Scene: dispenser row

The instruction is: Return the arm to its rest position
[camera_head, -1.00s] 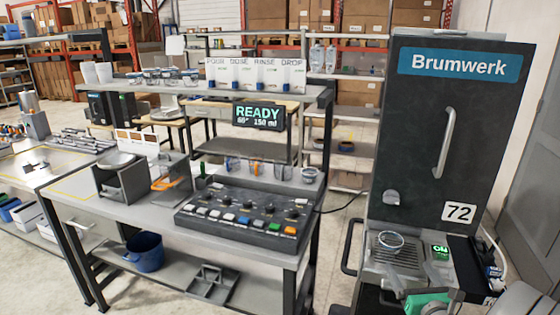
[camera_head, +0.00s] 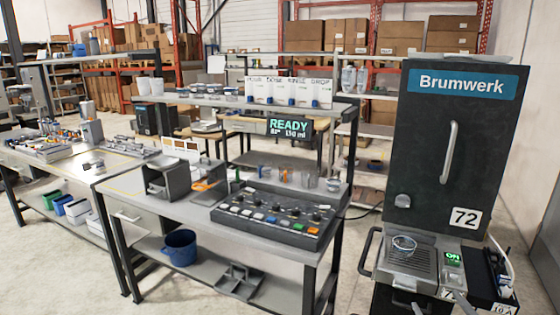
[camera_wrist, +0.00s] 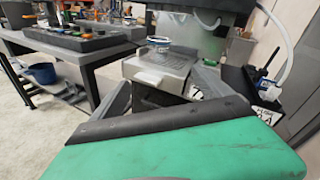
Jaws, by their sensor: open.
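My gripper (camera_wrist: 162,92) shows in the wrist view, with a green body and two dark fingers spread apart. Nothing is between the fingers. In the head view my gripper is out of sight. A clear glass cup (camera_head: 404,246) stands upright on the metal drip tray (camera_head: 424,266) of the dark Brumwerk machine (camera_head: 456,145). In the wrist view the cup (camera_wrist: 159,47) is beyond the fingertips, apart from them, on the tray (camera_wrist: 172,80).
A workbench with a button panel (camera_head: 273,217) stands left of the machine. A READY display (camera_head: 290,128) hangs above it. A blue bucket (camera_head: 180,248) is on the lower shelf. A white hose (camera_wrist: 281,52) hangs at the machine's right. Floor between bench and machine is clear.

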